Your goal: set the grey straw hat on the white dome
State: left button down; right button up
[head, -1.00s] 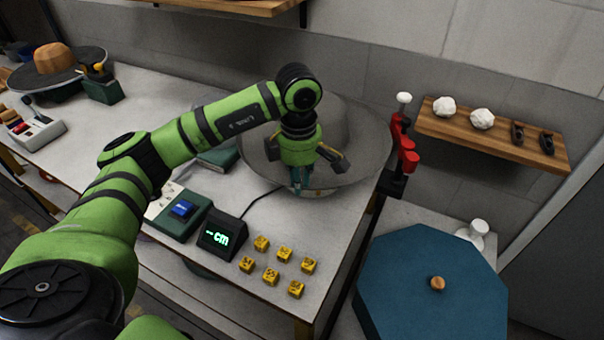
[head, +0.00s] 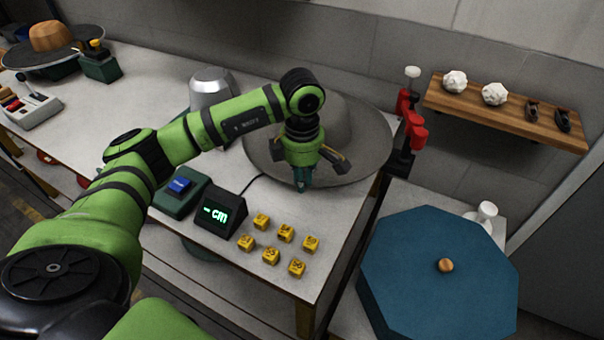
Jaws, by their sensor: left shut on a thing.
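The grey straw hat (head: 361,140) is crown up at the back right of the table, its wide brim nearly level. My left gripper (head: 302,185) is shut on the near edge of its brim. My arm hides part of the hat's left side. A pale, silvery dome-like body (head: 212,86) with a flat top stands behind my left forearm; its lower part is hidden. I cannot tell whether this is the white dome. The space under the hat is hidden, so I cannot tell what the hat rests on. My right gripper is out of view.
A black display (head: 221,211), a blue-button box (head: 178,188) and several yellow cubes (head: 285,232) lie in front. A red and black stand (head: 408,130) is close to the brim's right. A wooden shelf (head: 470,110) and a blue octagonal top (head: 430,265) are at right.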

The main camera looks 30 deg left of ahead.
pick_arm(q)
jog(key=b, duration=0.4)
send_over(302, 207)
jog(key=shift+f, duration=2.5)
jog(key=shift+f+b, duration=0.65)
jog(key=shift+f, duration=0.15)
jog(key=c, duration=1.1)
grip_release()
notch_tip(302, 207, up, 11)
jog(key=shift+r, duration=0.7)
